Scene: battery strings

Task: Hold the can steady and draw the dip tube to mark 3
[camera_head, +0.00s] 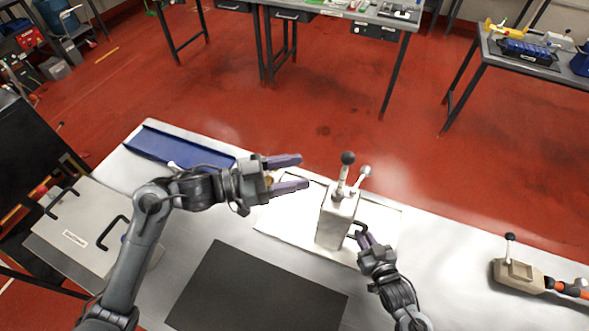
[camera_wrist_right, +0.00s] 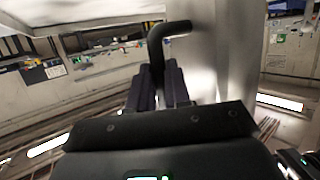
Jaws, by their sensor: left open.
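The can (camera_head: 336,219) is a pale metal box standing upright on a light tray (camera_head: 283,221). A short rod with a black ball knob (camera_head: 347,158) rises from its top; this looks like the dip tube, and its marks are too small to read. Beside it is a stub with a pale ball (camera_head: 365,171). My right gripper (camera_head: 362,238) is shut on the can's dark side handle, and the handle (camera_wrist_right: 157,48) shows between the fingers in the right wrist view. My left gripper (camera_head: 304,171) is open and empty, left of the black knob and apart from it.
A dark mat (camera_head: 255,295) lies at the front of the table. A blue tray (camera_head: 180,147) is at the back left, and a grey case with handles (camera_head: 90,232) at the left. A beige device with a black knob (camera_head: 518,275) stands at the right.

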